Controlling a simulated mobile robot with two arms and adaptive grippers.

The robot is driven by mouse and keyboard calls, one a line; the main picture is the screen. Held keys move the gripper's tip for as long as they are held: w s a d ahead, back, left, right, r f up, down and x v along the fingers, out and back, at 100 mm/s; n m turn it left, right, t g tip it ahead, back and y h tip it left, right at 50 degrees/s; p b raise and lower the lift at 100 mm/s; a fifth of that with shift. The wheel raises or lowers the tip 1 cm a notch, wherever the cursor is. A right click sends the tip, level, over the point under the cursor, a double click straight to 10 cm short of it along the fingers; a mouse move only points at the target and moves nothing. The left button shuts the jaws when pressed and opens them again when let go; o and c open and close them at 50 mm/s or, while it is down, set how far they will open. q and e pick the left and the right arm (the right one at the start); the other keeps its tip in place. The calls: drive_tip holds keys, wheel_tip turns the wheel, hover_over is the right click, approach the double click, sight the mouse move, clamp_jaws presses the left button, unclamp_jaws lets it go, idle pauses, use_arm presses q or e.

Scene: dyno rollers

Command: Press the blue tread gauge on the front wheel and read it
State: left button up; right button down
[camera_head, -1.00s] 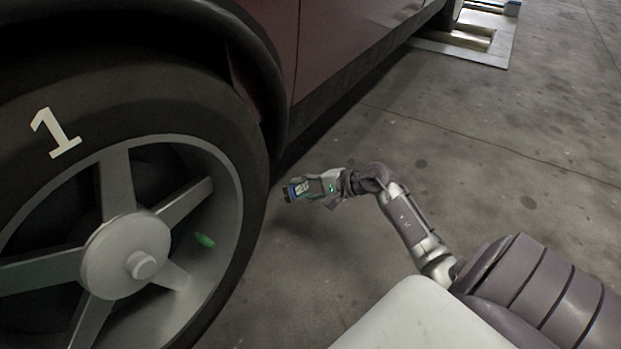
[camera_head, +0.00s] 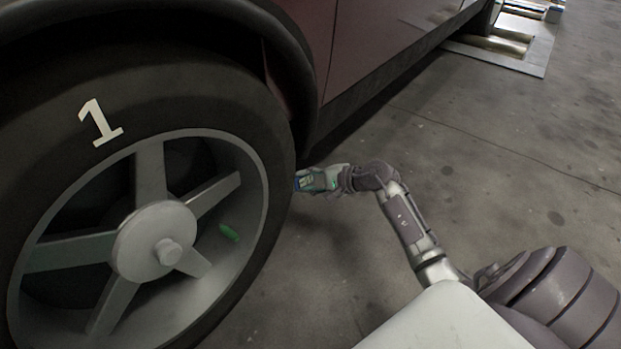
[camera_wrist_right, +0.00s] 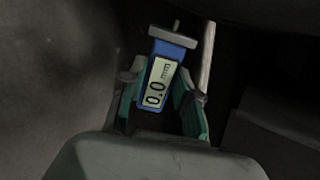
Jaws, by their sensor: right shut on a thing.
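The front wheel (camera_head: 208,88) fills the left of the head view, with a white "1" on its dark tyre and grey spokes. My right gripper (camera_head: 312,182) is at the tyre's right edge, shut on the blue tread gauge (camera_head: 303,183). In the right wrist view the gauge (camera_wrist_right: 168,68) sits between the green-padded fingers of the gripper (camera_wrist_right: 163,105). Its display reads "0.0 mm". A thin pin sticks out past its grey crossbar. Whether the pin touches the tyre I cannot tell. My left gripper is not in view.
The dark red car body (camera_head: 375,45) is above and behind the wheel. A pale floor plate (camera_head: 515,58) lies at the far rear wheel. The concrete floor (camera_head: 500,150) to the right is clear. A small green piece (camera_head: 229,232) shows on the wheel rim.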

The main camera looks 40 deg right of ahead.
drive_tip(key=shift+s+a+r+p, duration=0.15)
drive_tip(key=shift+a+r+p, duration=0.05)
drive_tip(key=shift+a+p, duration=0.25)
drive_tip(key=shift+s+a+r+p, duration=0.15)
drive_tip(key=shift+a+p, duration=0.2)
drive_tip(key=shift+a, duration=0.2)
idle(1.2)
drive_tip(key=shift+s+a, duration=0.1)
drive_tip(key=shift+a, duration=0.2)
idle(0.4)
drive_tip(key=shift+w+d+f+b, duration=0.3)
drive_tip(key=shift+d+b, duration=0.3)
drive_tip(key=shift+b, duration=0.15)
drive_tip(key=shift+w+d+f+b, duration=0.15)
drive_tip(key=shift+d+f+b, duration=0.05)
drive_tip(key=shift+d+b, duration=0.5)
drive_tip(key=shift+w+d+f+b, duration=0.15)
drive_tip(key=shift+d+b, duration=0.4)
drive_tip(key=shift+d, duration=0.1)
drive_tip(key=s+d, duration=0.2)
drive_tip(key=s, duration=0.5)
drive_tip(key=s+d, duration=0.3)
drive_tip(key=s, duration=0.5)
drive_tip(key=shift+s, duration=0.1)
idle(0.3)
